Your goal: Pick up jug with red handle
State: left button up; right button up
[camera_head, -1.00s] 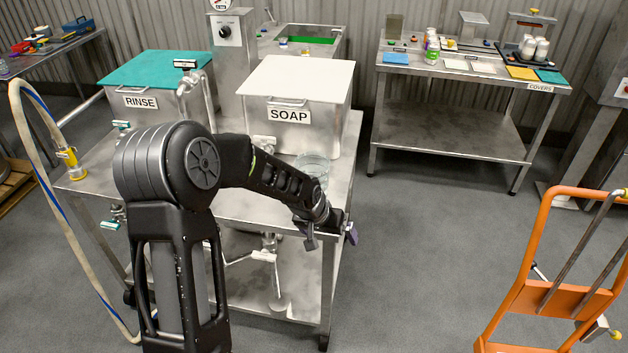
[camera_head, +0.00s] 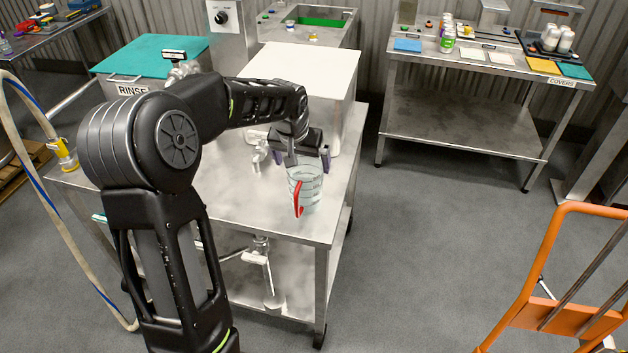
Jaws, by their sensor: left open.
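The clear jug with its red handle (camera_head: 298,198) stands upright on the steel table (camera_head: 262,215), near the table's right side and in front of the white-lidded box. The red handle faces the front. My left gripper (camera_head: 308,160) is open, just above and behind the jug, with its purple-tipped fingers on either side of the jug's upper part. I cannot tell whether a finger touches the jug. My right gripper is not in view.
The white-lidded box (camera_head: 300,70) stands behind the gripper, with a tap (camera_head: 262,150) at its front. The teal-lidded rinse box (camera_head: 150,56) is at the left. A covers table (camera_head: 455,118) and an orange hand truck (camera_head: 560,270) are at the right. The floor between is clear.

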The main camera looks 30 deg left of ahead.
aim_at(305, 174)
pick_arm(q)
jog(key=x, duration=0.2)
jog(key=shift+w+f, duration=0.25)
jog(key=shift+w, duration=0.05)
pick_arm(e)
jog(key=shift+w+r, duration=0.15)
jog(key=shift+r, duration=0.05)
pick_arm(q)
jog(key=shift+p, duration=0.3)
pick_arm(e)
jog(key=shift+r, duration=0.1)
pick_arm(q)
jog(key=p+x, duration=0.1)
jog(key=x, duration=0.4)
jog(key=shift+f+p, duration=0.1)
jog(key=shift+p, duration=0.3)
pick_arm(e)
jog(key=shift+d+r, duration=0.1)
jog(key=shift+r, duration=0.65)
pick_arm(q)
jog(key=shift+c, duration=0.2)
